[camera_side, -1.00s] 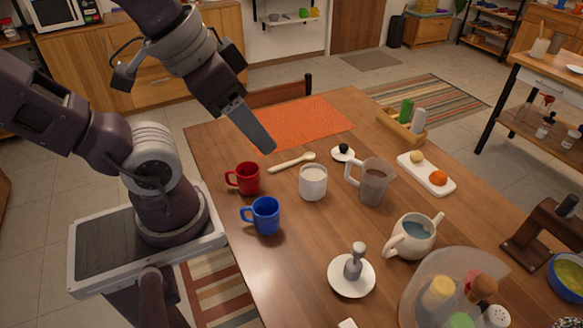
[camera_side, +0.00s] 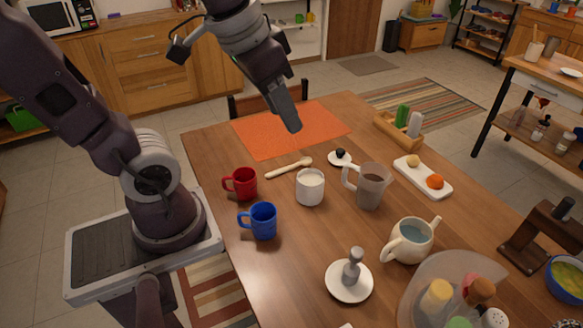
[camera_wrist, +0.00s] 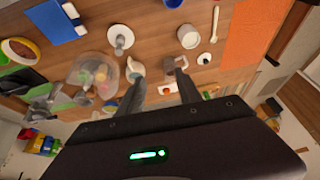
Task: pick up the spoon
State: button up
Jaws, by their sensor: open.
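The light wooden spoon (camera_side: 287,168) lies flat on the table, between the red mug and the orange mat. In the wrist view the spoon (camera_wrist: 214,24) shows near the top, right of the white cup. My gripper (camera_side: 293,127) is above the orange mat in the side view, higher than the spoon and clear of it. In the wrist view my gripper (camera_wrist: 160,77) has its two fingers apart with nothing held between them. The spoon is off to the right of the fingers there.
A red mug (camera_side: 241,183), blue mug (camera_side: 262,221) and white cup (camera_side: 310,188) stand near the spoon. A jug (camera_side: 371,186) and a small white dish (camera_side: 338,159) are to its right. The orange mat (camera_side: 270,137) is bare.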

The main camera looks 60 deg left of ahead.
jog(key=w+a+f+g, duration=0.2)
jog(key=w+a+f, duration=0.3)
jog(key=w+a, duration=0.45)
jog(key=g, duration=0.3)
send_over(289, 168)
jog(key=s, duration=0.1)
jog(key=shift+h, duration=0.3)
jog(key=f, duration=2.6)
jog(key=shift+a, duration=0.35)
notch_tip(289, 168, down, 7)
jog(key=shift+s+f, duration=0.1)
grip_shut()
